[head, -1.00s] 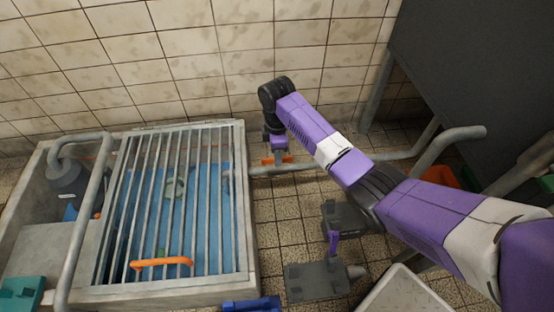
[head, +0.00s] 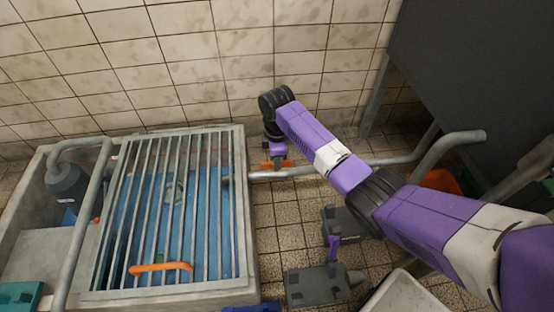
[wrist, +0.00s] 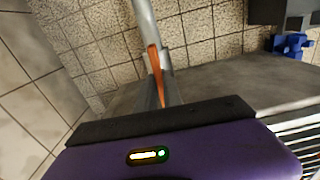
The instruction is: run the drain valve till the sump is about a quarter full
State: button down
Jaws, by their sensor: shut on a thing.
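The sump (head: 247,215) is a concrete pit at the left with a barred grate (head: 178,140) over it. Flat blue (head: 215,240) shows beneath the bars; I cannot tell its depth exactly. A grey pipe (head: 345,167) runs into its right side. The orange drain valve handle (head: 267,165) sits on this pipe, just right of the sump. My gripper (head: 279,160) is over the handle from above, shut on it.
An orange bar (head: 160,268) lies on the grate's near end. A bent pipe (head: 85,210) and a dark bottle-like vessel (head: 66,185) stand at the left. Grey fittings (head: 318,285) lie on the tiled floor. A dark panel (head: 480,70) stands right; the tiled wall is close behind.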

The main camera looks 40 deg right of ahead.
jog(key=m+p, duration=0.1)
jog(key=p, duration=0.1)
jog(key=m+p, duration=0.2)
jog(key=shift+a+r, duration=0.15)
jog(key=shift+r, duration=0.1)
jog(key=m+p, duration=0.4)
jog(key=m, duration=0.2)
jog(key=shift+f+m, duration=0.15)
jog(key=shift+m, duration=0.25)
jog(key=m+p, duration=0.1)
jog(key=m, duration=0.2)
jog(key=shift+w+m, duration=0.1)
jog(key=shift+m, duration=0.2)
jog(key=m, duration=0.4)
jog(key=shift+f+p, duration=0.1)
jog(key=shift+p, duration=0.3)
jog(key=shift+m, duration=0.3)
jog(key=c, duration=1.5)
grip_release()
